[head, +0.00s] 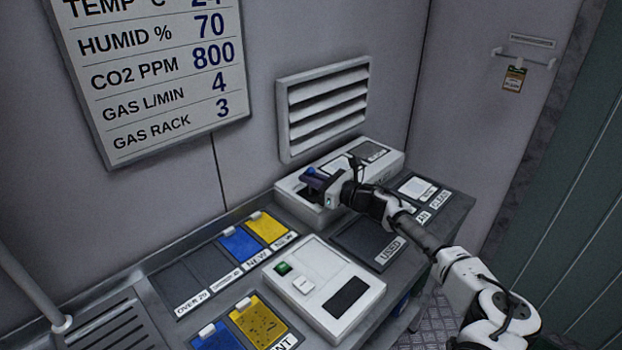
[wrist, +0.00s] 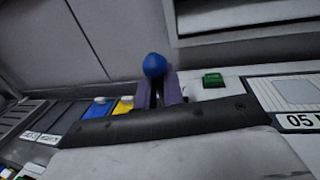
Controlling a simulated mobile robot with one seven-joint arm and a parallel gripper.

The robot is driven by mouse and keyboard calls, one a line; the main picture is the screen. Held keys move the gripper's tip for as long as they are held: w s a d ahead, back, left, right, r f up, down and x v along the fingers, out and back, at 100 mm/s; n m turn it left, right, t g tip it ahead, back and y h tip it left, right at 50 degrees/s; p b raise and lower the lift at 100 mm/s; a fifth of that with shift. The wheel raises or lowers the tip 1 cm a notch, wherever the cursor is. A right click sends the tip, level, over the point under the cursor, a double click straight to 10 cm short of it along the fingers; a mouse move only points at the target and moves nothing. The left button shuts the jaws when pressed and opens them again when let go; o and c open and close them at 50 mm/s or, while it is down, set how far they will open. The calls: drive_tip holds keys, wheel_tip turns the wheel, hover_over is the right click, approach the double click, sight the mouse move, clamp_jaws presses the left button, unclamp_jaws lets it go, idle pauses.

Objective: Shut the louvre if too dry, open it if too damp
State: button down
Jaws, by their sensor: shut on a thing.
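The white louvre (head: 322,108) is on the back wall, with dark gaps between its tilted slats. Its lower edge also shows at the top of the wrist view (wrist: 250,14). Below it, a white control box (head: 385,158) stands on the bench. My gripper (head: 314,180) is over the left part of this box. In the wrist view its purple fingers are shut on a blue knob (wrist: 155,65), whose rounded top shows above them. The knob's base is hidden. A wall board (head: 150,75) reads HUMID % 70, CO2 PPM 800, gas L/min 4 and gas rack 3.
A green button (wrist: 213,80) sits right of my fingers. A white device (head: 323,288) with a green button and dark panel stands in front. Blue and yellow cards (head: 267,227) lie left in labelled bays. The USED tray (head: 362,240) looks empty. A tag (head: 513,79) hangs on the right wall.

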drive_tip(key=shift+w+r, duration=0.1)
drive_tip(key=shift+r, duration=0.05)
drive_tip(key=shift+w+a+r+g+h+p, duration=0.1)
drive_tip(key=shift+w+a+g+h+p, duration=0.15)
drive_tip(key=shift+g+h+p, duration=0.25)
drive_tip(key=shift+w+a+g+h+p, duration=0.15)
drive_tip(key=shift+a+g+h+p, duration=0.15)
drive_tip(key=shift+h, duration=0.4)
drive_tip(key=shift+w+a+f+m+g+h+p, duration=0.2)
drive_tip(key=shift+w+m+g+h+p, duration=0.1)
drive_tip(key=shift+g+h+p, duration=0.25)
drive_tip(key=shift+w+a+f+m+g+h+p, duration=0.15)
drive_tip(key=shift+w+m+g+h+p, duration=0.1)
drive_tip(key=shift+g+h+p, duration=0.25)
drive_tip(key=c, duration=1.7)
unclamp_jaws()
drive_tip(key=shift+a+f, duration=0.1)
drive_tip(key=shift+s+d+b, duration=0.25)
drive_tip(key=shift+d+b, duration=0.1)
drive_tip(key=shift+d, duration=0.15)
drive_tip(key=b+v, duration=0.1)
drive_tip(key=v, duration=0.5)
drive_tip(key=b+v, duration=0.2)
drive_tip(key=v, duration=0.5)
drive_tip(key=shift+a+r, duration=0.3)
